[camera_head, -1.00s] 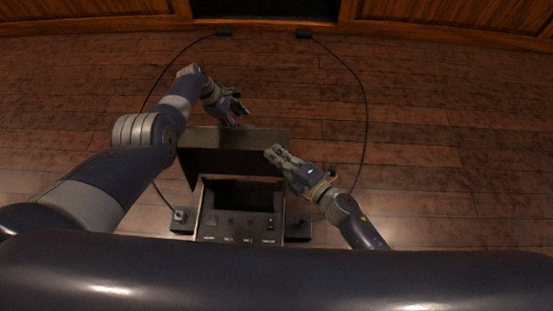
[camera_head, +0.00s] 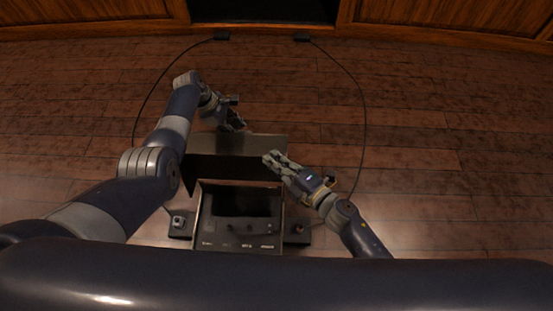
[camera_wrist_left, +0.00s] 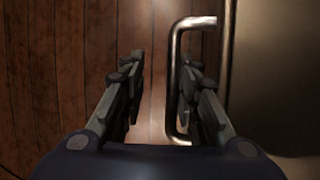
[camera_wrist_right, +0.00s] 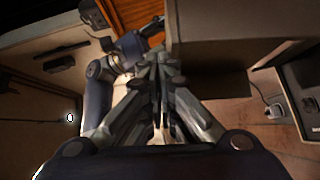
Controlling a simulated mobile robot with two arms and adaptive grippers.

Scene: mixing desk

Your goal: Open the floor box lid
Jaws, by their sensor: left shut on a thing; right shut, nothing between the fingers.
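The floor box (camera_head: 207,215) sits on the wooden floor in the lower middle of the head view, its dark inside showing. Its lid (camera_head: 230,165) is a dark panel raised at the box's far side. My left gripper (camera_head: 238,124) is beyond the lid's far edge. In the left wrist view, the metal lid handle (camera_wrist_left: 176,75) runs between its fingers, close against the right one, and the gripper is shut on it. My right gripper (camera_head: 270,158) is shut and empty by the lid's right part. In the right wrist view, the lid (camera_wrist_right: 225,50) rises just right of its fingertips (camera_wrist_right: 160,60).
Thin cables curve over the floor on both sides (camera_head: 363,110), leading to dark plugs (camera_head: 221,37) by the wooden cabinet (camera_head: 450,20). Low dark blocks (camera_head: 298,230) flank the box. The floor at right is clear.

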